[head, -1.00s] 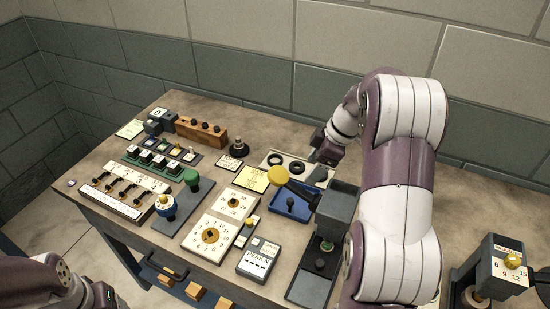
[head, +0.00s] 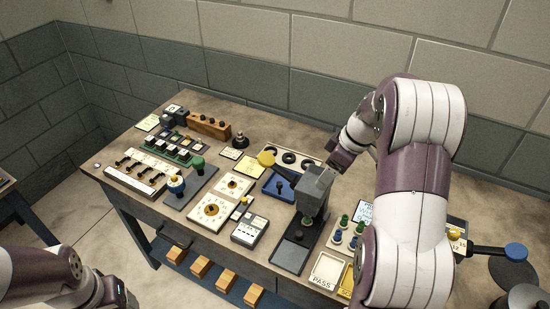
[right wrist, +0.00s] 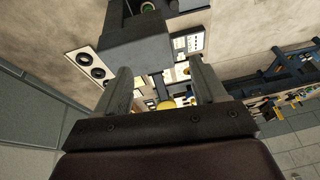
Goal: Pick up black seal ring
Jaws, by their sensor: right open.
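Several black seal rings lie flat on a cream board at the back of the bench. In the head view I make out a left ring (head: 271,153), a middle ring (head: 289,158) and a right ring (head: 307,164). Two rings (right wrist: 83,59) also show on the board (right wrist: 74,53) at upper left in the right wrist view. My right gripper (head: 335,166) is right of the board, behind the grey press. In the wrist view its fingers (right wrist: 163,88) are apart with nothing held. My left gripper (head: 115,295) is at the lower left, partly cut off; its jaws are unclear.
The grey press (head: 314,187) stands close to my right gripper, its yellow-knobbed lever (head: 266,158) reaching toward the board. A blue tray (head: 268,190) is in front of the board. A wooden block (head: 208,126) stands left. Bare bench top lies behind the rings.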

